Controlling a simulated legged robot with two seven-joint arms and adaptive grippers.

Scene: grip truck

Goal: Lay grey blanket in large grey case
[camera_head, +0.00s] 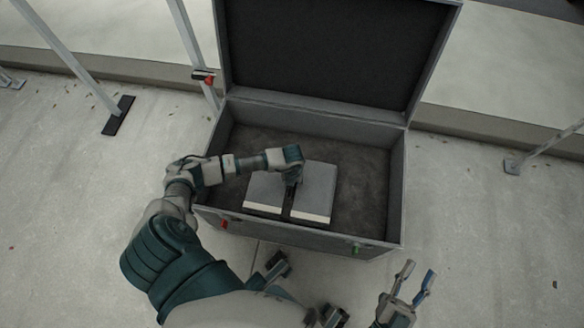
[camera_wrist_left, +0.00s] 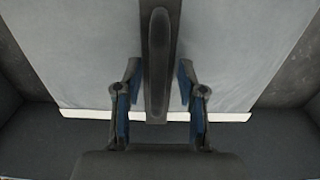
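The large grey case (camera_head: 368,232) stands open on the floor, its dark-lined lid (camera_head: 330,45) raised at the back. The folded grey blanket (camera_head: 318,185) lies inside, near the front wall and left of centre, with a dark strap or handle (camera_wrist_left: 159,60) across its middle. My left gripper (camera_head: 291,188) reaches down into the case over the blanket. In the left wrist view its two blue-padded fingers (camera_wrist_left: 158,90) stand apart, one each side of the strap, with gaps showing. My right gripper (camera_head: 416,285) is open and empty, outside the case at the front right.
The case has a red latch (camera_head: 223,224) and a green latch (camera_head: 357,248) on its front. Metal stands (camera_head: 118,115) rise at the left, and another (camera_head: 513,165) is at the right.

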